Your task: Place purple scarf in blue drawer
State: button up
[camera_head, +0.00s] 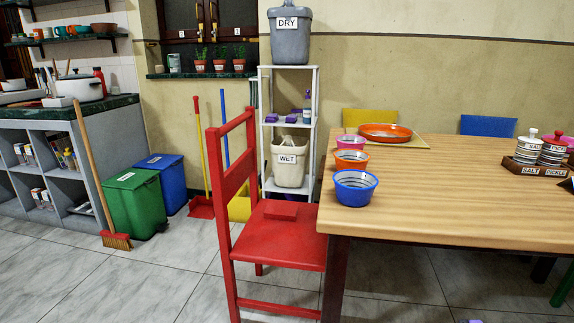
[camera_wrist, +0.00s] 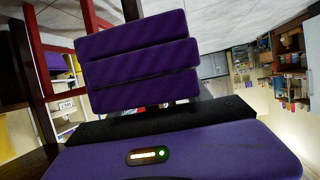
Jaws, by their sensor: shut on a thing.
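In the wrist view, a purple folded thing in three flat bands (camera_wrist: 138,60), apparently the scarf, sits just beyond my gripper (camera_wrist: 140,113). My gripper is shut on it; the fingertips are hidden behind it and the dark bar. The bands look slightly tilted, clear of any surface I can make out. My gripper does not clearly show in the head view. I cannot make out a blue drawer in either view.
A wooden table (camera_head: 450,190) with bowls, a plate and a labelled jar tray fills the right. A red chair (camera_head: 275,230) stands at its left. A white shelf (camera_head: 317,100), green bin (camera_head: 135,203) and blue bin (camera_head: 170,180) stand behind. Floor at front left is open.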

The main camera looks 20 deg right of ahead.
jog(key=w+a+f+m+t+h, duration=0.1)
jog(key=a+f+m+h, duration=0.3)
jog(key=a, duration=0.9)
jog(key=w+a+f+m+t+h, duration=0.2)
jog(key=a+f, duration=0.5)
jog(key=a, duration=0.6)
jog(key=w+m+h, duration=0.1)
jog(key=m+h, duration=0.1)
jog(key=h, duration=0.1)
jog(key=shift+w+f+m, duration=0.2)
jog(key=shift+m, duration=0.1)
jog(key=shift+w+r, duration=0.1)
jog(key=shift+r, duration=0.05)
notch_tip(320, 180, up, 36)
jog(key=p, duration=3.5)
jog(key=shift+w+t+p, duration=0.15)
jog(key=shift+t+p, duration=0.15)
jog(key=shift+p, duration=0.05)
jog(key=shift+d, duration=0.15)
